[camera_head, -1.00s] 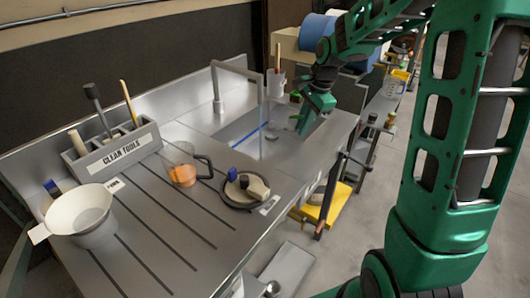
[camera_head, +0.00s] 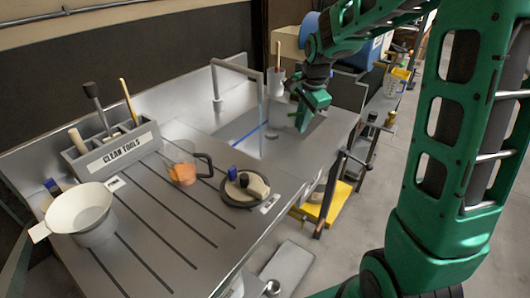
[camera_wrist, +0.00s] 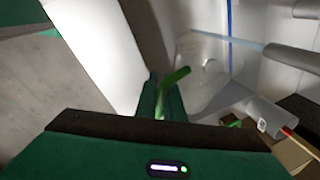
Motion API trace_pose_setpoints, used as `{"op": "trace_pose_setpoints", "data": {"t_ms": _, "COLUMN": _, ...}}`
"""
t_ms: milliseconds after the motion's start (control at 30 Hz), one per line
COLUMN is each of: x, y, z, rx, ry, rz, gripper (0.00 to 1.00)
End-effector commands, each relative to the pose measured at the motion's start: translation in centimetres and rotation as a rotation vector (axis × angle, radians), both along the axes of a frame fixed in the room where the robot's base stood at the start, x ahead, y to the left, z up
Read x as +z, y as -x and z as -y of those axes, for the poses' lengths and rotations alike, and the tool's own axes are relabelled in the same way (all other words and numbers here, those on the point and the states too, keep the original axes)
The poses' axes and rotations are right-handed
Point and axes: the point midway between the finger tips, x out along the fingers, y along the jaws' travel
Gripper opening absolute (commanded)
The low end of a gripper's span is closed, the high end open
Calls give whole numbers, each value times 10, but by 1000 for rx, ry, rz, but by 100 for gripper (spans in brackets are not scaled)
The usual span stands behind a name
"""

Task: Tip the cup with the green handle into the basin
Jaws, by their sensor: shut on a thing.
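The cup is clear, with a green handle (camera_wrist: 176,77), and its see-through body (camera_wrist: 205,85) shows in the wrist view. My gripper (camera_wrist: 165,98) is shut on the green handle, with the cup body to its right. In the head view my gripper (camera_head: 308,116) is over the right end of the sink basin (camera_head: 240,128). The cup is hardly visible there, so its exact tilt and contents cannot be told.
A thin grey faucet (camera_head: 262,85) arches over the basin. On the counter left of it are a jug with orange contents (camera_head: 182,172), a white pan (camera_head: 80,210), a clean-tools rack (camera_head: 115,150) and a dark round dish (camera_head: 242,190). A shelf (camera_head: 375,125) stands at right.

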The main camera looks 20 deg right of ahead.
Motion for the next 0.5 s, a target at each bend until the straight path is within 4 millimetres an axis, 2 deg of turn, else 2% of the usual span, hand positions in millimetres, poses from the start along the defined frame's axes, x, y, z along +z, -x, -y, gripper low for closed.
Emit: {"op": "trace_pose_setpoints", "data": {"t_ms": 500, "x": 5, "y": 2, "z": -7, "rx": 0, "ry": 69, "rz": 16, "gripper": 0}}
